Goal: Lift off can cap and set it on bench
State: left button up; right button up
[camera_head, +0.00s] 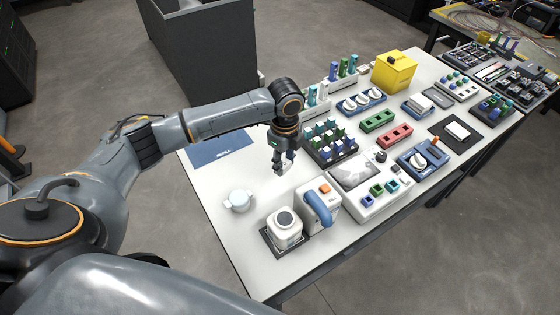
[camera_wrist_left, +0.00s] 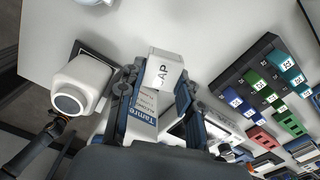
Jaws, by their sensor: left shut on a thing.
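My left gripper (camera_head: 284,167) is shut on a small white block-shaped piece (camera_head: 287,168) and holds it over the bench. The can also shows in the left wrist view (camera_wrist_left: 84,84), left of the fingers. My right gripper is not in view.
The white bench (camera_head: 222,240) is clear left of the gripper, except for a pale round item (camera_head: 238,201) and a blue mat (camera_head: 220,150). A white unit with a blue handle (camera_head: 318,207) stands beside the can. A rack of coloured pieces (camera_head: 330,146) stands close right of the gripper.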

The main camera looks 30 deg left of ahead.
pick_arm(q)
notch_tip(320, 180, down, 3)
jog(key=w+a+m, duration=0.1)
jog(key=a+m, duration=0.1)
jog(key=m, duration=0.2)
jog(key=b, duration=0.5)
send_over(280, 182)
notch_tip(280, 182, down, 5)
jog(key=shift+r, duration=0.15)
jog(key=shift+f+b, duration=0.4)
jog(key=shift+b, duration=0.1)
jog(key=shift+f, duration=0.2)
jog(key=shift+f, duration=0.35)
jog(key=shift+p, duration=0.5)
